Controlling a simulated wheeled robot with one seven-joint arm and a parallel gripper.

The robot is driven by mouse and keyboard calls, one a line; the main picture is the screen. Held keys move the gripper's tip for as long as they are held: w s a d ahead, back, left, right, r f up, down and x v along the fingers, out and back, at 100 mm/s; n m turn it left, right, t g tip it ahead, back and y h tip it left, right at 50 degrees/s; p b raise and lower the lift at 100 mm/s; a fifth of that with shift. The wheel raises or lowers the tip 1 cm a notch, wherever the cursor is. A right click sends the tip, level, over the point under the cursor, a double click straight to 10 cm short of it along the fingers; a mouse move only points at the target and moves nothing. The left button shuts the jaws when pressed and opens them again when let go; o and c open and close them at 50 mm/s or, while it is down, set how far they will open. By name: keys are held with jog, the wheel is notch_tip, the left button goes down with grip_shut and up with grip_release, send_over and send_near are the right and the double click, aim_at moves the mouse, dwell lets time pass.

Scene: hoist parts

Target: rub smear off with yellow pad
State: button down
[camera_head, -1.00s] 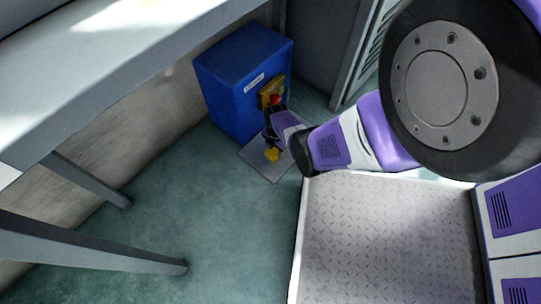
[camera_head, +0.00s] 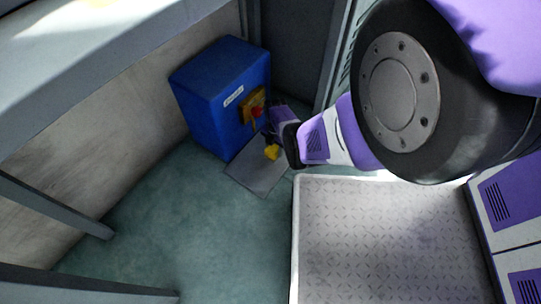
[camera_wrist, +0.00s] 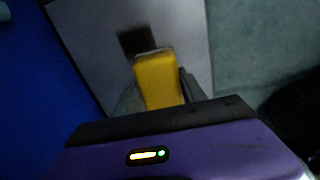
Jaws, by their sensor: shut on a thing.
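My gripper (camera_wrist: 160,88) is shut on the yellow pad (camera_wrist: 158,78), which sticks out beyond the fingertips. The pad also shows in the head view (camera_head: 271,152), over the back right part of the grey plate (camera_head: 256,182). In the wrist view a dark, squarish smear (camera_wrist: 136,40) lies on the pale plate (camera_wrist: 185,25), just beyond the pad's tip. The pad hides part of the view there, and I cannot tell whether it touches the plate. In the head view I cannot make out the smear.
A blue cabinet (camera_head: 205,100) with a yellow-and-red switch (camera_head: 255,108) stands beside the plate; its side fills the left of the wrist view (camera_wrist: 45,90). A grey bench (camera_head: 110,60) with legs is at the left. Green floor (camera_head: 190,235) in front of the plate is clear.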

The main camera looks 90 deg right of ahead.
jog(key=shift+s+d+f, duration=0.15)
jog(key=shift+s+d, duration=0.1)
jog(key=shift+d, duration=0.05)
notch_tip(320, 180, up, 5)
jog(key=p, duration=0.5)
dwell(0.4)
jog(key=s+a+r+p, duration=0.4)
jog(key=s+p, duration=0.3)
jog(key=p, duration=0.1)
jog(key=shift+s+a, duration=0.35)
